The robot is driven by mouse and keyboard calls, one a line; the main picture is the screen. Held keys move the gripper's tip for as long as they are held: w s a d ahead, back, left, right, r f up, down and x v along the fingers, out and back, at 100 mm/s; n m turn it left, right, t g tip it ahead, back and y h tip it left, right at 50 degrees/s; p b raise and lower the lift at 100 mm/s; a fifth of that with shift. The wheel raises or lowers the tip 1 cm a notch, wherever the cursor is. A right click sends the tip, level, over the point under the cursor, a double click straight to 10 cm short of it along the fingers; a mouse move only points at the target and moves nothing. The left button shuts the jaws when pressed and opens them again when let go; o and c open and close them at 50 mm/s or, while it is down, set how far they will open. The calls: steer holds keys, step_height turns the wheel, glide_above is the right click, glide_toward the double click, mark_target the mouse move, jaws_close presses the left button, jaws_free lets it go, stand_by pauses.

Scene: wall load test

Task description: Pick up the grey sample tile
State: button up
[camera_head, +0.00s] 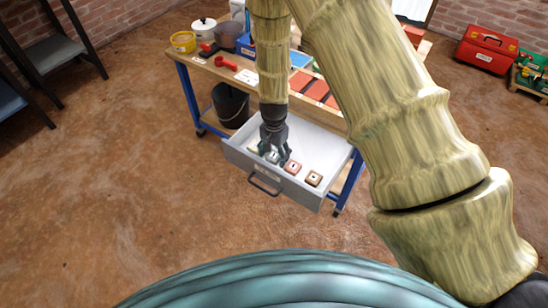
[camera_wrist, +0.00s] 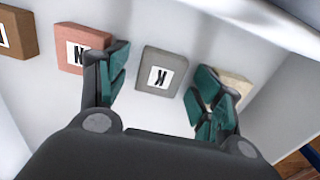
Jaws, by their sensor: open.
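The grey sample tile (camera_wrist: 160,72) lies flat in the open white drawer, with a black mark on a white label. It shows between the two teal-padded fingers of my gripper (camera_wrist: 160,90), which are spread apart with no contact visible. In the head view my gripper (camera_head: 273,155) points down into the drawer, over the row of tiles. The grey tile (camera_head: 272,157) is partly hidden there behind the fingers.
A pink tile (camera_wrist: 83,48) and a brown tile (camera_wrist: 16,34) lie to the left in the wrist view. A cream tile (camera_wrist: 233,86) sits close behind the right finger. The drawer (camera_head: 318,146) extends from a workbench (camera_head: 190,62) carrying several items.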

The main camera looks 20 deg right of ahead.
mark_target(274, 155)
steer(key=c, duration=1.1)
step_height(274, 155, up, 10)
steer(key=shift+r+p, duration=0.1)
steer(key=shift+p, duration=0.6)
